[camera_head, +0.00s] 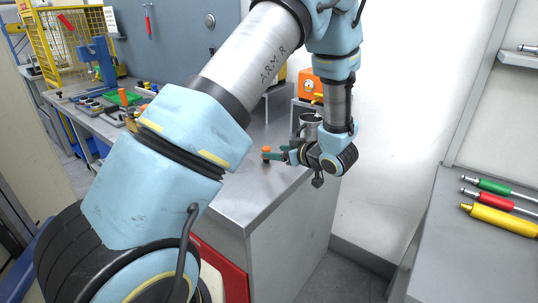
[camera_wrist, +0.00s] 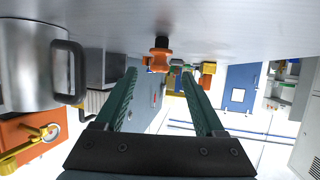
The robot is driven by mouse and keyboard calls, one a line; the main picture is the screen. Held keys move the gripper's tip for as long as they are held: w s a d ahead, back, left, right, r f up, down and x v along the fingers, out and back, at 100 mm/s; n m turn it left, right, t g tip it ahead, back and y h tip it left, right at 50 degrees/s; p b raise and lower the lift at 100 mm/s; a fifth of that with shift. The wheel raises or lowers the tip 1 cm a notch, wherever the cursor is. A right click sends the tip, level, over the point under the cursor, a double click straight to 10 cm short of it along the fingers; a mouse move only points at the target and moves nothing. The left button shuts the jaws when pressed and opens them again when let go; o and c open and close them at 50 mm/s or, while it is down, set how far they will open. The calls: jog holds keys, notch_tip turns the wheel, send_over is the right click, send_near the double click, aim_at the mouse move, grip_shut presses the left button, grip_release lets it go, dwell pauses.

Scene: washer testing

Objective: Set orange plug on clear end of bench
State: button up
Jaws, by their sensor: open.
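The orange plug (camera_head: 266,151) stands upright on the grey metal bench (camera_head: 235,200), with a dark lower part. In the wrist view, which is upside down, the plug (camera_wrist: 159,60) shows just past the fingertips, in line with the gap between them. My gripper (camera_head: 280,155) is low over the bench, reaching toward the plug from the right. In the wrist view my gripper (camera_wrist: 160,75) has its two green fingers apart with nothing held. The bench end nearest the head camera is bare; my arm hides part of the bench.
A metal mug (camera_wrist: 30,65) stands beside my gripper, with an orange box with a gauge (camera_head: 307,86) behind. Tools and an orange-topped item (camera_head: 123,97) lie on the far left bench. Coloured-handled tools (camera_head: 497,217) lie on the right counter.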

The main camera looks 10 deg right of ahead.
jog(key=v, duration=0.5)
jog(key=shift+s+d+r+b, duration=0.1)
jog(key=shift+s+b, duration=0.05)
jog(key=shift+b, duration=0.2)
jog(key=w+h, duration=0.1)
jog(key=w+a+r+h, duration=0.1)
jog(key=w, duration=0.1)
jog(key=w+m+h, duration=0.1)
jog(key=shift+w+a+r+g, duration=0.15)
jog(key=shift+w+r+g, duration=0.15)
jog(key=shift+w, duration=0.1)
jog(key=s+a+r+m+g+h, duration=0.1)
jog(key=s+a+m+g, duration=0.2)
jog(key=s+a+g, duration=0.2)
jog(key=s+a+r+m+g+h, duration=0.1)
jog(key=s+a+g, duration=0.3)
jog(key=s+a, duration=0.8)
jog(key=a+m+h, duration=0.1)
jog(key=a, duration=0.4)
jog(key=shift+a+m+g+h, duration=0.25)
jog(key=shift+m+g+h, duration=0.05)
jog(key=shift+m+g, duration=0.1)
